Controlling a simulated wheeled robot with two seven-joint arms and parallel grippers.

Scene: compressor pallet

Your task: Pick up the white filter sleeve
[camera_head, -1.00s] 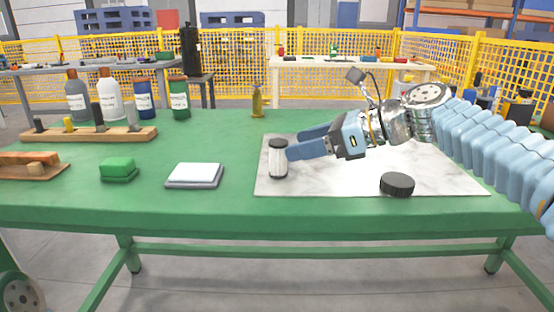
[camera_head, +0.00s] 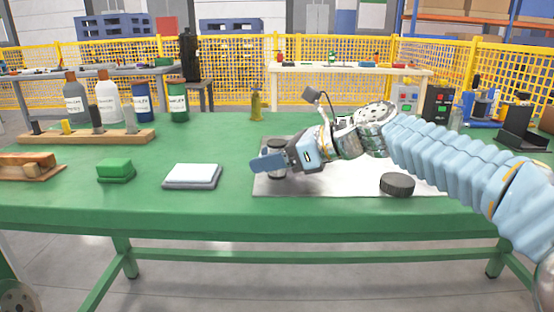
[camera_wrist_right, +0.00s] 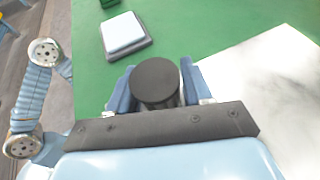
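The white filter sleeve (camera_head: 277,174) stands upright on the pale mat (camera_head: 345,184), at its left end. It is a small cylinder with dark ends. A finger hides most of its white middle in the head view. My right gripper (camera_head: 270,162) reaches in from the right at the sleeve's mid-height. In the right wrist view, the sleeve's dark top (camera_wrist_right: 156,81) sits between the two blue fingers (camera_wrist_right: 157,85), which look spread on either side of it. The dark top hides any contact. My left gripper is in neither current view.
A black round cap (camera_head: 397,184) lies on the mat to the right. A white-topped pad (camera_head: 193,175) and a green block (camera_head: 115,168) lie to the left on the green table (camera_head: 225,205). Bottles and a wooden holder (camera_head: 85,135) stand farther back left.

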